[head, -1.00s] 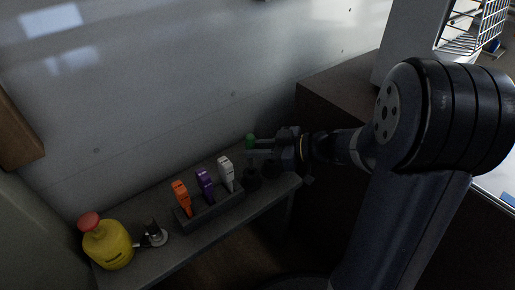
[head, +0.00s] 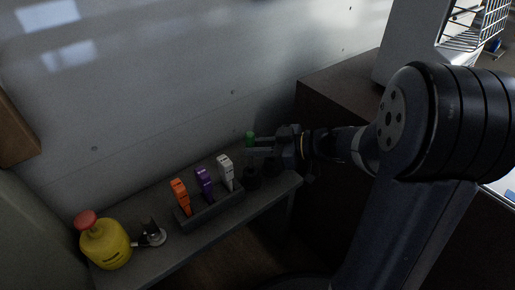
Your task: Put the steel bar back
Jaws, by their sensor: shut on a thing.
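My gripper (head: 262,146) reaches in from the right over the right end of the narrow dark shelf (head: 170,262). It is shut on a slim thing with a green top (head: 250,138), which appears to be the steel bar. The green top stands up at the fingertips. The lower part is dark and partly hidden by the fingers, so I cannot tell whether it touches anything below. Two small dark round holders, one of them here (head: 252,179), stand on the shelf under the gripper.
A dark rack (head: 212,213) holds an orange (head: 180,197), a purple (head: 204,184) and a white (head: 225,170) handled piece upright. A yellow bottle with a red top (head: 106,245) and a small metal piece (head: 154,236) stand at left. The wall is close behind.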

